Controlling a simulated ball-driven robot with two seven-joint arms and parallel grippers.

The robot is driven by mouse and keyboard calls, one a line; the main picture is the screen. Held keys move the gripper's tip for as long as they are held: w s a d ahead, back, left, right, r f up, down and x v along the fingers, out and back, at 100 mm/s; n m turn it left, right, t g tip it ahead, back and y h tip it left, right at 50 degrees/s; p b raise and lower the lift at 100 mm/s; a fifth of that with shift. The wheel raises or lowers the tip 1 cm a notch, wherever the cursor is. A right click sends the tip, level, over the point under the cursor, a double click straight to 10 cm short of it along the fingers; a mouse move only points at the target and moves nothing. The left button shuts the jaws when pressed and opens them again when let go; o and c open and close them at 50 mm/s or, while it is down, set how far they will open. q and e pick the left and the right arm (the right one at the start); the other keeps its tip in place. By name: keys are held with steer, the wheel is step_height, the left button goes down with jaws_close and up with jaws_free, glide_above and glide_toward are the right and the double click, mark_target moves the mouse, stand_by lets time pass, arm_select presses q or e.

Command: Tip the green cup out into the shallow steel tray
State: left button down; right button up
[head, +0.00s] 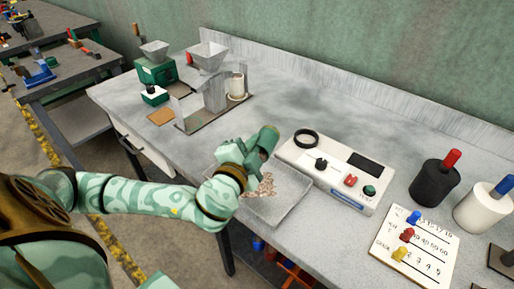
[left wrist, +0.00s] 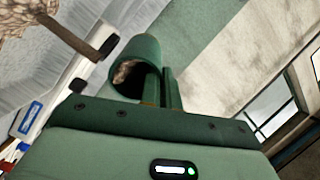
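The green cup (head: 266,138) is tilted on its side in my left gripper (head: 246,156), above the far left part of the shallow steel tray (head: 286,205). Pale brown grain (head: 262,187) lies in the tray beneath the gripper. In the left wrist view, the cup (left wrist: 146,52) sits against the gripper's fingers (left wrist: 170,90), its dark mouth facing the lower left. Some grain shows inside the cup (left wrist: 124,74). More grain (left wrist: 22,18) shows at the upper left of that view. My right gripper is not in view.
A white instrument box (head: 326,172) with knobs stands right behind the tray. A green-based hopper machine (head: 156,68) and a metal stand with a hopper (head: 210,88) are at the back left. Black (head: 434,184) and white (head: 482,208) cylinders and a number board (head: 414,250) are at right.

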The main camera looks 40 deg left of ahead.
arm_select(q)
steer(key=t+b, duration=0.1)
steer(key=b, duration=0.1)
steer(key=s+t+b, duration=0.1)
steer(key=t+b, duration=0.1)
steer(key=b, duration=0.1)
steer(key=shift+s+d+r+y+b, duration=0.15)
steer(key=shift+s+r+y+b, duration=0.05)
steer(key=shift+y+b, duration=0.2)
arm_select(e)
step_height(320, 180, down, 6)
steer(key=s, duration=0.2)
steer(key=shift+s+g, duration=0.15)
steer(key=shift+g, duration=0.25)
